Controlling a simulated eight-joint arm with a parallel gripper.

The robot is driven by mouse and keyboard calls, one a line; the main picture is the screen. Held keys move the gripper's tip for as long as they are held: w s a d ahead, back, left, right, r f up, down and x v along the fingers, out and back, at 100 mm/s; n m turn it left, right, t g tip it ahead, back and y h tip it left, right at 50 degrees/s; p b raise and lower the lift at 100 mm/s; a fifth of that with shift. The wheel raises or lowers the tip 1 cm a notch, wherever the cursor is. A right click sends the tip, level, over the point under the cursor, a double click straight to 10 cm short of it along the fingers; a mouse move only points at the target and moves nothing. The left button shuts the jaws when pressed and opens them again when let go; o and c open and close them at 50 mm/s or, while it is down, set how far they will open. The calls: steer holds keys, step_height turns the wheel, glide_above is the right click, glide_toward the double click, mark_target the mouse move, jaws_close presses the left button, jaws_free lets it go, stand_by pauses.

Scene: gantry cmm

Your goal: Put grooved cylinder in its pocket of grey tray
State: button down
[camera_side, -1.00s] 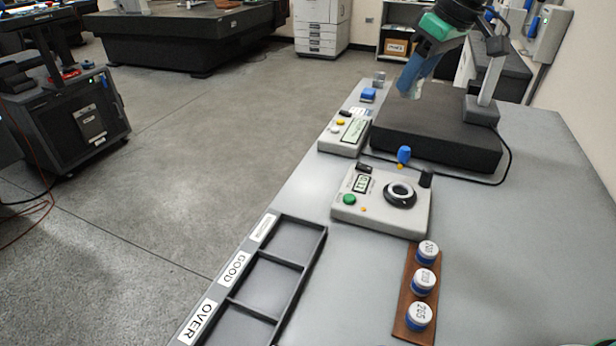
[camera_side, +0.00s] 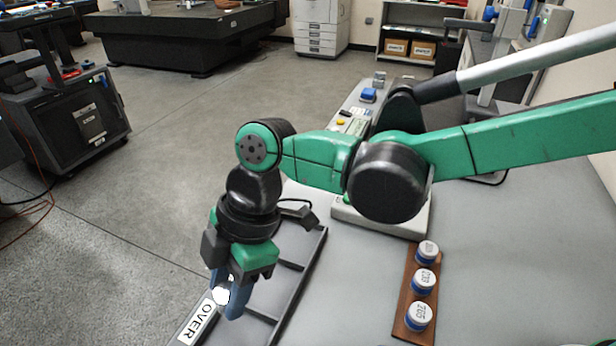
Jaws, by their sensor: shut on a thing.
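My gripper (camera_side: 229,297) points down over the left side of the grey tray (camera_side: 309,258), near the OVER label (camera_side: 195,323). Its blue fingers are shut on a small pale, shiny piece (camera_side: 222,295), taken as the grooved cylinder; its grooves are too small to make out. The piece appears above the tray, but its exact height cannot be told. The tray has a row of square pockets with labels along its left edge. My arm hides the GOOD label, the far label and much of the pockets.
A brown wooden strip (camera_side: 406,312) with several numbered white-and-blue caps (camera_side: 423,282) lies right of the tray. The table (camera_side: 345,290) between tray and strip is clear.

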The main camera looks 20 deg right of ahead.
glide_above(235, 338)
steer(key=d, duration=0.1)
steer(key=shift+w+d+f, duration=0.1)
steer(key=shift+f, duration=1.35)
steer(key=shift+w+d+f, duration=0.1)
steer(key=shift+f, duration=1.3)
steer(key=shift+f, duration=1)
steer(key=shift+c, duration=1.9)
jaws_free()
steer(key=shift+o, duration=0.2)
steer(key=o, duration=0.3)
steer(key=shift+o, duration=0.2)
steer(key=shift+r, duration=0.1)
steer(key=shift+r, duration=3.45)
